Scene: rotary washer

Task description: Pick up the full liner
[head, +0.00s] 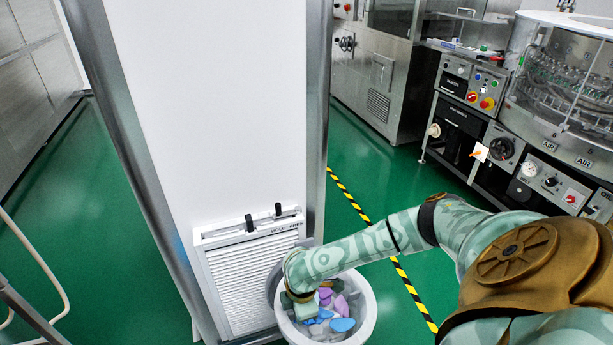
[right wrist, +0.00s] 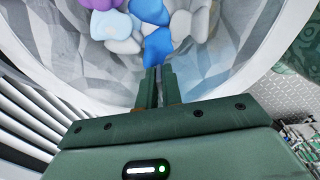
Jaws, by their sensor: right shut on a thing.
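The full liner (right wrist: 85,62) is a pale grey, creased bag lining a round white bin. It holds crumpled blue, purple and pale grey pieces; in the head view its contents (head: 322,325) also look pink and green. My right gripper (right wrist: 158,82) reaches down into the bin, its two fingers close together at the liner beside the blue piece, shut on the liner. The pinched fold itself is hardly visible between the fingers. In the head view my right forearm and wrist cover the back left of the bin. My left gripper is not in view.
The white bin (head: 369,306) stands on the green floor against a white pillar (head: 215,110) with a louvred vent panel (head: 245,280). Yellow-black floor tape (head: 345,190) runs to its right. The rotary washer (head: 570,95) and steel cabinets stand at the back right.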

